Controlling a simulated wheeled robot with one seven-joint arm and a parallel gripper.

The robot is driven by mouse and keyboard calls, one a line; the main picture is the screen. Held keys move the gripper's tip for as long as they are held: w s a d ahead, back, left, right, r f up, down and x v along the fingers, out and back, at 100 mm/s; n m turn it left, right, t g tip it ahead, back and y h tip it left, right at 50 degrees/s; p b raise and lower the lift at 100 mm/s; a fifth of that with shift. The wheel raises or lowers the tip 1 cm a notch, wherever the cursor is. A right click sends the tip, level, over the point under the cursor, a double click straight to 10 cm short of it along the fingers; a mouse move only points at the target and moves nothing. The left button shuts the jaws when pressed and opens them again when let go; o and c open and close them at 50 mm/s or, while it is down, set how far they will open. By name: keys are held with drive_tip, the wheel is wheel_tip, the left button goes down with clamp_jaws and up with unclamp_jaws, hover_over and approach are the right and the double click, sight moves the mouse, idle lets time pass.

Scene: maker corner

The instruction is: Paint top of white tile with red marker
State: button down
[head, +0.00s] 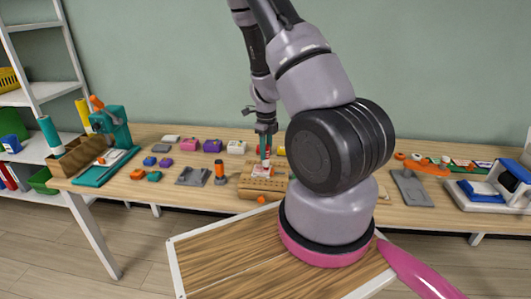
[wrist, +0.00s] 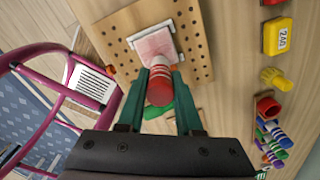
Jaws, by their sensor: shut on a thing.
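My gripper (head: 266,153) points down over the middle of the workbench. The marker's far end is over the white tile (wrist: 155,46), whose top shows a pale pink-red patch with white edges. I cannot tell whether the tip touches the tile. The tile lies on a wooden board with holes (wrist: 196,62). In the head view the tile (head: 261,169) shows pinkish on that board (head: 262,187).
An orange-and-black cylinder (head: 220,173) and a grey plate (head: 193,176) stand left of the board. Several coloured blocks lie behind.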

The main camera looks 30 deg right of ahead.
drive_tip(key=shift+w+d, duration=0.35)
drive_tip(key=shift+w, duration=0.3)
drive_tip(key=shift+w+a, duration=0.35)
drive_tip(key=shift+a, duration=0.25)
drive_tip(key=shift+w+a, duration=0.3)
drive_tip(key=shift+a, duration=0.25)
drive_tip(key=shift+s, duration=0.1)
drive_tip(key=shift+s+a, duration=0.75)
drive_tip(key=shift+s, duration=0.3)
drive_tip(key=shift+s+d, duration=0.1)
